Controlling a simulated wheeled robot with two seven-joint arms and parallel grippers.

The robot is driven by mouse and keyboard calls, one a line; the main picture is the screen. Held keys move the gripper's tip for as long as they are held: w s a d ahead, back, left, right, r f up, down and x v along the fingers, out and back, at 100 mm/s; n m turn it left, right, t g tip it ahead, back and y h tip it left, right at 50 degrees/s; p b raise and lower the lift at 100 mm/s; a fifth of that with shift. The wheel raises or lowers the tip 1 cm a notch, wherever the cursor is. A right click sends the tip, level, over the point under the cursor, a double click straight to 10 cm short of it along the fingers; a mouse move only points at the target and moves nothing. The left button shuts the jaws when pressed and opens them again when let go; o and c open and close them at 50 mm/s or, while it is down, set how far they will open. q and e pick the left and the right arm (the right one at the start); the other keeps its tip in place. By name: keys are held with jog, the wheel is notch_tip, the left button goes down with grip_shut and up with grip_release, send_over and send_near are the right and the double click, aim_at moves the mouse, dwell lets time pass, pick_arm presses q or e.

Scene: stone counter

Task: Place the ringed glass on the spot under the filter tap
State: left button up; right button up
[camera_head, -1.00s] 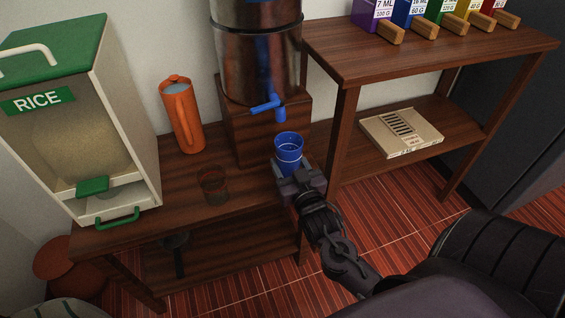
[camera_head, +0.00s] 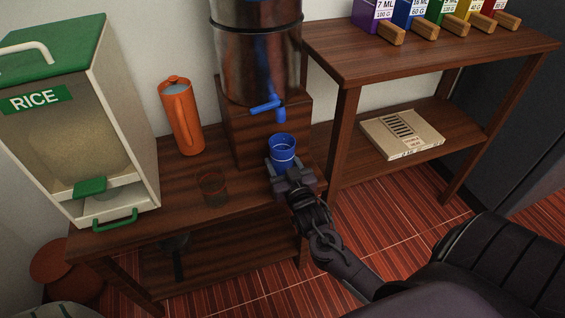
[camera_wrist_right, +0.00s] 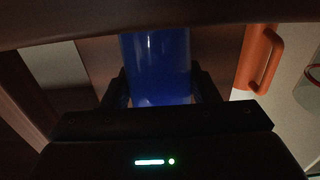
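The ringed glass (camera_head: 283,149) is a blue cup with a pale ring, upright at the right front of the low wooden table (camera_head: 165,200). My right gripper (camera_head: 281,168) is shut on it; in the right wrist view a finger lies on each side of the blue glass (camera_wrist_right: 156,65). The filter's blue tap (camera_head: 267,106) shows just above the glass, its spout (camera_head: 281,115) pointing down. I cannot tell whether the glass touches the table or hangs slightly above it. The spot under the tap is partly hidden by glass and gripper. My left gripper is not in view.
A dark clear glass (camera_head: 213,190) stands left of my right gripper. An orange jug (camera_head: 182,118) and the rice dispenser (camera_head: 110,120) stand further left. The metal filter (camera_head: 255,60) rests on a wooden block (camera_head: 240,135). A taller shelf (camera_head: 420,50) stands to the right.

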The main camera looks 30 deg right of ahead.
jog(key=o, duration=0.4)
